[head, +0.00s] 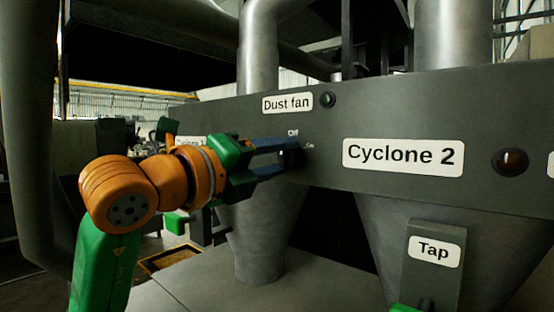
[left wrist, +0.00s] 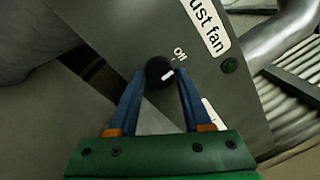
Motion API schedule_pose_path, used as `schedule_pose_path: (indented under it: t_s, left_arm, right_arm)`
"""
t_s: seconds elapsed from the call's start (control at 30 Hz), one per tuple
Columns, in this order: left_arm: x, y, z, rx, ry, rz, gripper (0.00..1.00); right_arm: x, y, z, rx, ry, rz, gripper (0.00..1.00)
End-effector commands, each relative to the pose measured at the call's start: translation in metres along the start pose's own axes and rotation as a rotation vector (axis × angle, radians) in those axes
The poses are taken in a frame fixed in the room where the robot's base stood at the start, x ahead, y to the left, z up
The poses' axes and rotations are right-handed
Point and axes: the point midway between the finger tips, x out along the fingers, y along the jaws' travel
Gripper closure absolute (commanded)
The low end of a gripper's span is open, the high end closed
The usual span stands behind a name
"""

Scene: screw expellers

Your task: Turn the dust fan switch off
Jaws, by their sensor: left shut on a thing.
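The dust fan switch is a round black knob (left wrist: 159,71) with a white mark, on the grey panel under the "Dust fan" label (head: 287,103). In the left wrist view the mark points right and slightly up, below the "Off" lettering; I cannot tell exactly which position it is at. My left gripper (head: 286,151) reaches the panel from the left. Its blue fingers are shut on the knob, one on each side, as the left wrist view (left wrist: 160,80) shows. My right gripper is not in view.
A small dark green lamp (head: 327,99) sits right of the "Dust fan" label. The panel (head: 400,110) also carries a "Cyclone 2" label (head: 403,156) and a dark reddish lamp (head: 510,161). A box labelled "Tap" (head: 434,250) stands lower right. Metal funnels and pipes surround the panel.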

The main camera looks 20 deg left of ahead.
Motion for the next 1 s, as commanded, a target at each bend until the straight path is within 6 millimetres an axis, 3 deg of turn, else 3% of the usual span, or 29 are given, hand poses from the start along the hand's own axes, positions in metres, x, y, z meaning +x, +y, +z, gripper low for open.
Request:
schedule_pose_path:
  t_s: [0.2,0.23,0.33,0.67,1.0]
  left_arm:
    - [0.000,0.000,0.000,-0.002,0.001,-0.001,1.00]
    - [0.000,0.000,0.000,-0.001,0.001,-0.001,0.48]
    - [0.000,0.000,0.000,-0.001,0.001,0.000,0.23]
    - [-0.004,0.001,-0.001,0.001,0.000,-0.001,0.23]
    - [-0.066,0.002,-0.001,0.001,-0.001,-0.001,0.23]
  right_arm:
    - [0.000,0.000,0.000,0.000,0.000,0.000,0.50]
    - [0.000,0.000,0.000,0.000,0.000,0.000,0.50]
    - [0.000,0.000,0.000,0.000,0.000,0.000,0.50]
    - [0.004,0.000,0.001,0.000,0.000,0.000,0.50]
    - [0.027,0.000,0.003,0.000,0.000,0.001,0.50]
